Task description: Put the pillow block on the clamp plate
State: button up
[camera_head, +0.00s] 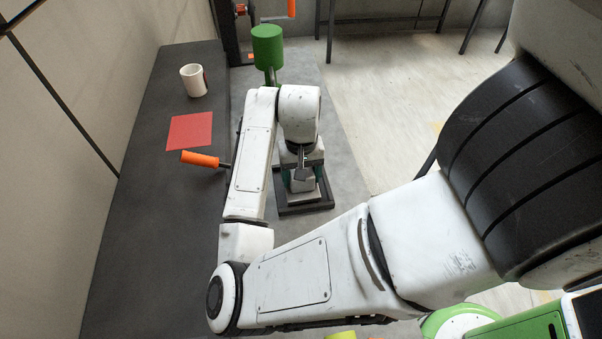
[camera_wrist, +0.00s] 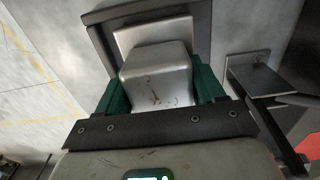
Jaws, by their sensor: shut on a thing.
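The pillow block is a grey metal block with a flat flange; in the wrist view (camera_wrist: 157,62) it sits between the green fingers of my gripper (camera_wrist: 160,88), which is shut on it. In the head view my gripper (camera_head: 302,168) points down and the pale block (camera_head: 302,184) shows under it, partly hidden. The clamp plate, dark with a raised edge, lies directly below in the head view (camera_head: 306,209); its dark edge also shows around the block in the wrist view (camera_wrist: 100,38). I cannot tell whether the block touches the plate.
An orange handle (camera_head: 199,159) on a dark rod is left of the plate, close to my arm. A red sheet (camera_head: 190,131) and a white mug (camera_head: 194,80) lie further left on the dark bench (camera_head: 150,215). A green cylinder (camera_head: 267,46) stands behind.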

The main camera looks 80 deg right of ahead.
jog(key=shift+f, duration=0.25)
jog(key=o, duration=1.7)
notch_tip(320, 180, up, 11)
jog(key=shift+f+p, duration=0.1)
jog(key=shift+p, duration=0.75)
